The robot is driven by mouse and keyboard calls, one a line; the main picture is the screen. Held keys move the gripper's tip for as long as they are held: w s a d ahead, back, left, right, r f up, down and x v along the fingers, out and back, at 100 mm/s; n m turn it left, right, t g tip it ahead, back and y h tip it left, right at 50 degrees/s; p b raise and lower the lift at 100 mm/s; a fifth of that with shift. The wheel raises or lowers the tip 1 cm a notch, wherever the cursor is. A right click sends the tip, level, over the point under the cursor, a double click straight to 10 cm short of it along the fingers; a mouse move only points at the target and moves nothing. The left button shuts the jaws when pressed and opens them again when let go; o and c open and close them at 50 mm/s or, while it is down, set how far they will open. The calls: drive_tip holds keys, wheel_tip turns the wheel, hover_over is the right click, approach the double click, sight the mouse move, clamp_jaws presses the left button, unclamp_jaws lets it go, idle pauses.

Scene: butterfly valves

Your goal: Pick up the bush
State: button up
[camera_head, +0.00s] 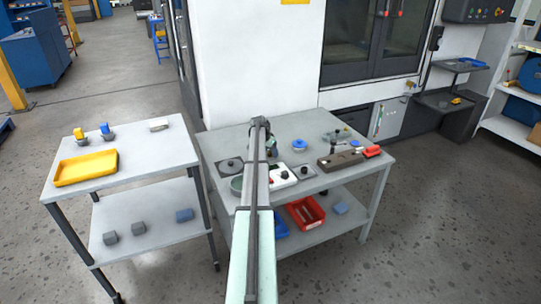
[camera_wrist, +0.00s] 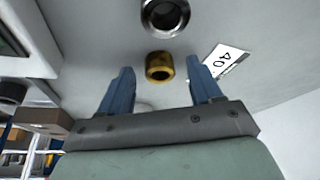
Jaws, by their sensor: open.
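The bush (camera_wrist: 159,73), a short brass-coloured ring with a dark bore, stands on the grey worktop in the wrist view. My gripper (camera_wrist: 159,65) is open, with one blue finger on each side of the bush. The fingers appear apart from it, and I cannot tell how far above the worktop they are. In the head view my arm reaches over the right-hand table (camera_head: 222,141). It covers part of the table, and I cannot make out the bush there.
A steel ring (camera_wrist: 165,14) stands just beyond the bush. A card marked 40 (camera_wrist: 226,62) lies to its right. The table also holds a blue-topped part (camera_head: 299,145) and a dark block (camera_head: 340,160). A side table with a yellow tray (camera_head: 86,168) stands at left.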

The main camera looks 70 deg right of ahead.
drive_tip(key=shift+c, duration=0.2)
drive_tip(key=c, duration=1.1)
